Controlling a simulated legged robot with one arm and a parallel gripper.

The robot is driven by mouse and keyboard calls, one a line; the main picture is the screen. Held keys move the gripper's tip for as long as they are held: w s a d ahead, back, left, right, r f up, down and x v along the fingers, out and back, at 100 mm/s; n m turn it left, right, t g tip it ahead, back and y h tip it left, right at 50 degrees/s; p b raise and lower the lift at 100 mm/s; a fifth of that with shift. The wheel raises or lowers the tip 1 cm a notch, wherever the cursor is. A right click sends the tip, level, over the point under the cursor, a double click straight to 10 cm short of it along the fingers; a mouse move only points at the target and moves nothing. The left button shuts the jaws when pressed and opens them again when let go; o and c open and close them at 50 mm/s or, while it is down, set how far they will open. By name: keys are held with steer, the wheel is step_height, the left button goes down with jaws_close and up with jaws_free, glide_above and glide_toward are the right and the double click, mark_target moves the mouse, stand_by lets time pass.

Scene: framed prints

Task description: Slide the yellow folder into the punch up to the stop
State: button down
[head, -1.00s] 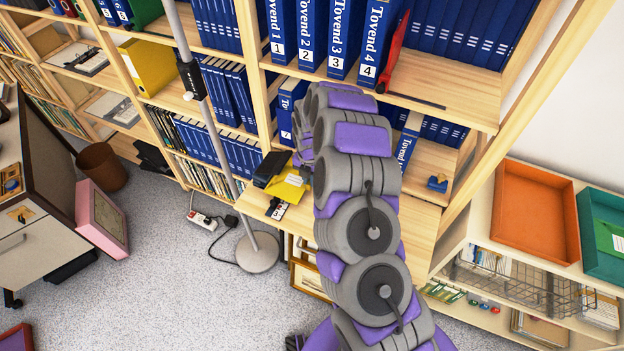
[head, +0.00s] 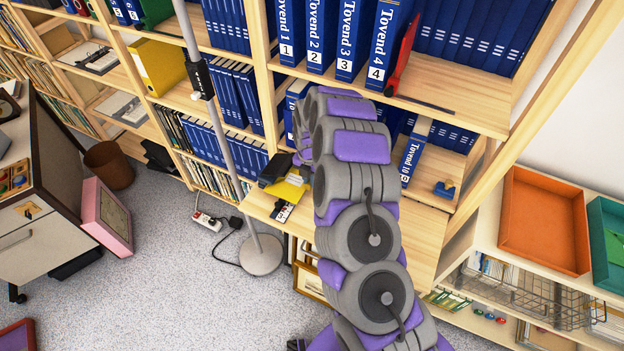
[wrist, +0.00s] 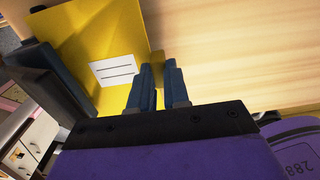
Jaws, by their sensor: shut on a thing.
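The yellow folder (wrist: 92,42) lies at the left in the wrist view, with a white lined label on it. It also shows on the wooden desk surface in the head view (head: 288,191). My gripper (wrist: 158,66) is shut on the folder's right edge. The dark punch (wrist: 38,68) stands at the folder's left side, and the folder's edge meets it. The punch also shows behind the folder in the head view (head: 275,167). I cannot tell how deep the folder's edge sits in it. In the head view my arm hides most of the gripper.
A black-and-white item (head: 283,211) lies by the desk's front edge. A grey lamp pole (head: 222,120) stands just left. Blue binders (head: 350,38) fill the shelves above. A blue object (head: 444,190) lies to the right. The wood right of my fingers is bare.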

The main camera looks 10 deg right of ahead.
steer(key=c, duration=1)
jaws_free()
steer(key=shift+r, duration=0.1)
steer(key=shift+r+p, duration=0.75)
steer(key=shift+r, duration=2.65)
